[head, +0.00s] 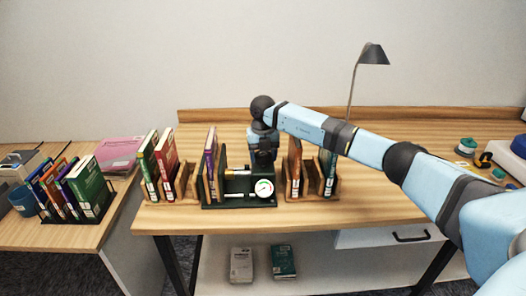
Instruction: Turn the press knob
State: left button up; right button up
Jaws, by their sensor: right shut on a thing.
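The book press (238,200) is a dark stand on the desk, with a round white gauge (264,188) on its front and books at its left side. My right gripper (263,158) points down at the press, just above and behind the gauge. It is shut on the press knob, which its fingers and wrist hide almost completely. The gauge needle is too small to read surely. My left gripper is out of view.
Wooden book racks with upright books (160,160) and (296,168) stand close on both sides of the press. A lamp (373,55) stands behind on the right. A side table at left holds more books (88,185). The desk's front strip is clear.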

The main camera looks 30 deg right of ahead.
jog(key=shift+r+m+p, duration=0.2)
jog(key=shift+m+p, duration=0.25)
jog(key=shift+m, duration=0.55)
jog(key=m+p, duration=0.1)
jog(key=m, duration=0.2)
jog(key=shift+m+p, duration=0.5)
jog(key=shift+m, duration=0.2)
jog(key=shift+f+m, duration=0.1)
jog(key=shift+m, duration=0.4)
jog(key=shift+p, duration=0.3)
jog(key=o, duration=0.9)
